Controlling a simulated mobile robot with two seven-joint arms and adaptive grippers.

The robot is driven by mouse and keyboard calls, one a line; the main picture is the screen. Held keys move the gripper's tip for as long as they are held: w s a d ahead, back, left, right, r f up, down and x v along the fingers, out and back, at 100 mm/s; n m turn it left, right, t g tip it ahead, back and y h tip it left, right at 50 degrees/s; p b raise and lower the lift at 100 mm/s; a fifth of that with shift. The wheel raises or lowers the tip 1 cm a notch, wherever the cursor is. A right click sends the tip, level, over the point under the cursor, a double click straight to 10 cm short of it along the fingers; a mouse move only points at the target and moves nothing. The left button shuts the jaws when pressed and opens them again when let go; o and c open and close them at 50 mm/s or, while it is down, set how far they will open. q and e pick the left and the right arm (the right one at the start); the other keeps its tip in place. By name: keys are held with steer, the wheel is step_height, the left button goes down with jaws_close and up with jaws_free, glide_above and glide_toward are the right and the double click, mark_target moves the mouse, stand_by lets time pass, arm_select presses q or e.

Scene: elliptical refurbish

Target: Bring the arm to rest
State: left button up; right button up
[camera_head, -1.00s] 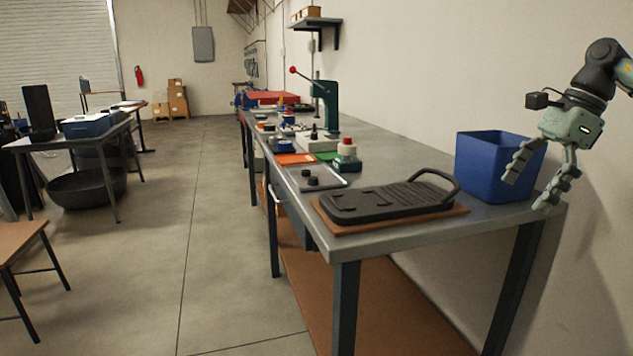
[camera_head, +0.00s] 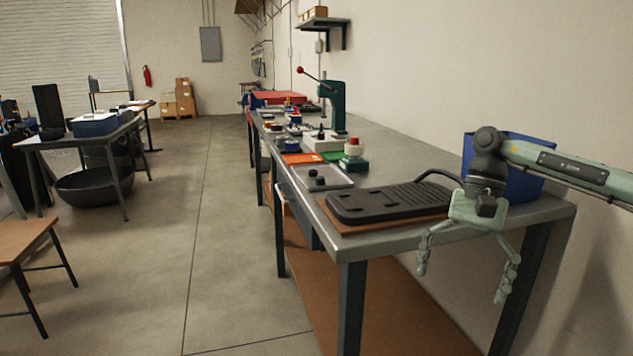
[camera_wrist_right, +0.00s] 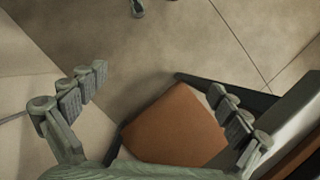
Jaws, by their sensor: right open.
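My right gripper (camera_head: 460,283) is open and empty in the head view. It points down in front of the near right end of the workbench (camera_head: 390,242). Its arm comes in from the right and crosses in front of the blue bin (camera_head: 527,185), hiding part of it. In the right wrist view the two fingers of the right gripper (camera_wrist_right: 158,100) are spread wide with nothing between them. Below them show the floor and a brown panel (camera_wrist_right: 175,128), likely the bench's lower shelf. My left gripper is not in the head view.
A black ribbed device (camera_head: 395,200) lies on a brown board at the bench's near end. A grey tray (camera_head: 325,178), a green press (camera_head: 338,105) and small parts stand farther back. A wooden stool (camera_head: 22,240) is at the left. The floor aisle (camera_head: 225,230) is clear.

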steer(key=s+a+f+n+h, duration=0.2)
steer(key=s+a+f+n, duration=0.2)
steer(key=s+f+n, duration=0.2)
steer(key=shift+a+f+g, duration=0.35)
steer(key=shift+g, duration=0.05)
